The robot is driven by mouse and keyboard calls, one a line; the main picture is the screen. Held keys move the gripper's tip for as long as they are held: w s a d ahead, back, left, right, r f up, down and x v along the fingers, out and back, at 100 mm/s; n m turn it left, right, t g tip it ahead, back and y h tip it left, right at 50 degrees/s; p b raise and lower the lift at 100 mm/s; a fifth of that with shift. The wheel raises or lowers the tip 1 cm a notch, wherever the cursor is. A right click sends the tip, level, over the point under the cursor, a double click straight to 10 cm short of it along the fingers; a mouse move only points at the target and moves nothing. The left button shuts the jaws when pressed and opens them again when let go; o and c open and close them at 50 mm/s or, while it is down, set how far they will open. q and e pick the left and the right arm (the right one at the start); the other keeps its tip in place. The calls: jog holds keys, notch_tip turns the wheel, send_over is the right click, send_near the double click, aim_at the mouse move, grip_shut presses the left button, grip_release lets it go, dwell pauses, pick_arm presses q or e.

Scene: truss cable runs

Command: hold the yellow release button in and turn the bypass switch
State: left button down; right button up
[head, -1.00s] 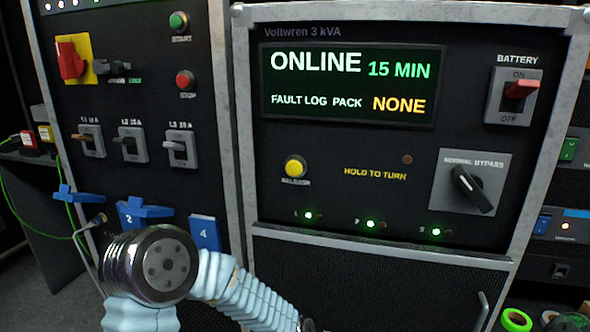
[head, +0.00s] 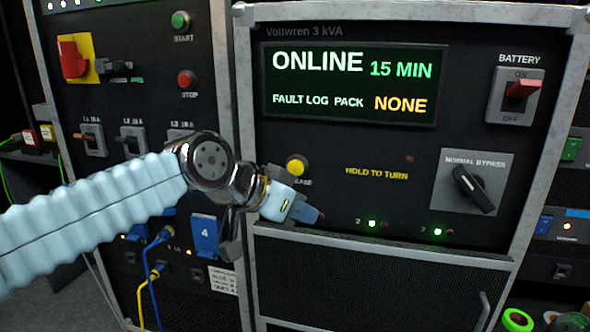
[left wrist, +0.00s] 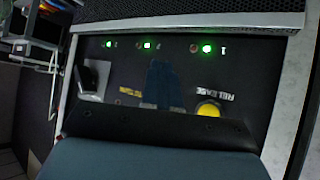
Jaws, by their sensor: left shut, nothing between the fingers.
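The yellow release button (head: 297,167) is on the black panel, just above my left gripper (head: 312,214) in the head view. The gripper is shut and empty, in front of the panel's lower left part. Whether it touches the panel is unclear. It hides part of the button's label and a lamp. My right gripper is not in view.
A lit display (head: 352,83) reads ONLINE above the button. A red battery switch (head: 521,88) is at upper right. The left cabinet carries breakers, a blue socket cover (head: 206,236) and hanging cables (head: 150,285).

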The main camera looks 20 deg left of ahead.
aim_at(296, 168)
pick_arm(q)
jog(key=s+a+r+y, duration=0.1)
jog(key=s+a+r, duration=0.2)
jog(key=a, duration=0.2)
jog(key=shift+r+n+t, duration=0.3)
jog(key=shift+r+t, duration=0.05)
jog(key=shift+t, duration=0.05)
jog(key=shift+w+d, duration=0.1)
jog(key=shift+w, duration=0.1)
jog(key=w, duration=0.8)
jog(key=shift+w, duration=0.3)
dwell(1.5)
jog(key=shift+w, duration=0.4)
